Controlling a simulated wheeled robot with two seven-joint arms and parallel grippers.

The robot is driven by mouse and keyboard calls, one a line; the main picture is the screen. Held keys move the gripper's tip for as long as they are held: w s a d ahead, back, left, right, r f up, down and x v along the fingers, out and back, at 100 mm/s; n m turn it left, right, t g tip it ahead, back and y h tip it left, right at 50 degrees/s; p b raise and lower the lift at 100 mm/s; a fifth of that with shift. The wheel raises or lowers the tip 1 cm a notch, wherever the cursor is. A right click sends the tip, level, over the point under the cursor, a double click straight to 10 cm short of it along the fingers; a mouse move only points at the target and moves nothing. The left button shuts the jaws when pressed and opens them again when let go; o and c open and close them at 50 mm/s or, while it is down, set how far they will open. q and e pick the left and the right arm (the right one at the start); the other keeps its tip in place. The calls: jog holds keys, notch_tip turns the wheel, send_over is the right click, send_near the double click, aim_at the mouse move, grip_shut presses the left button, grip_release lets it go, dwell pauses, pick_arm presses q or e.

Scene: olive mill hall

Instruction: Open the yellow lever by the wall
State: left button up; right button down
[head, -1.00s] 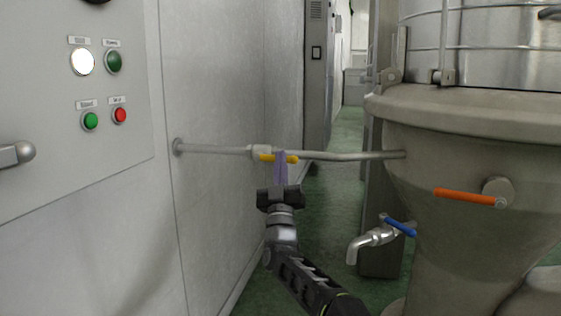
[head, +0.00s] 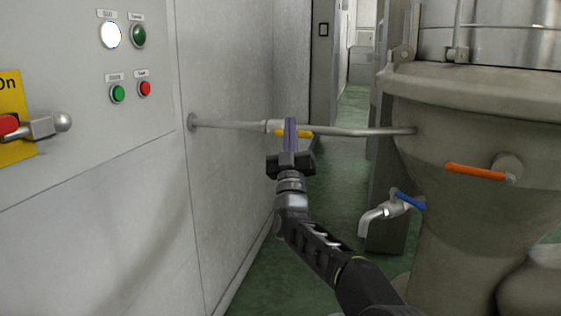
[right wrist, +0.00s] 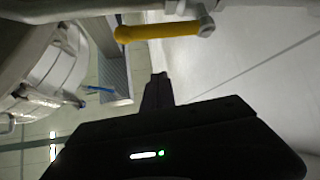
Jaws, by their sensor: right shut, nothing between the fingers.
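The yellow lever (head: 303,133) sits on a valve in a thin grey pipe (head: 365,132) by the wall panel, lying roughly along the pipe. My right gripper (head: 290,122) is shut and empty. In the right wrist view the lever (right wrist: 160,32) lies beyond the shut fingertips (right wrist: 158,76), with a visible gap between in the picture. Whether they touch cannot be seen. My left gripper is not in view.
A large vessel (head: 455,110) stands at right with an orange handle (head: 478,172) and a blue-handled tap (head: 390,208). The wall panel (head: 70,110) at left has buttons and a red-ended handle (head: 40,126). Green floor (head: 335,220) is open between them.

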jog(key=v, duration=0.8)
jog(key=shift+w+a+f, duration=0.15)
jog(key=shift+a+f, duration=0.15)
jog(key=shift+f, duration=0.25)
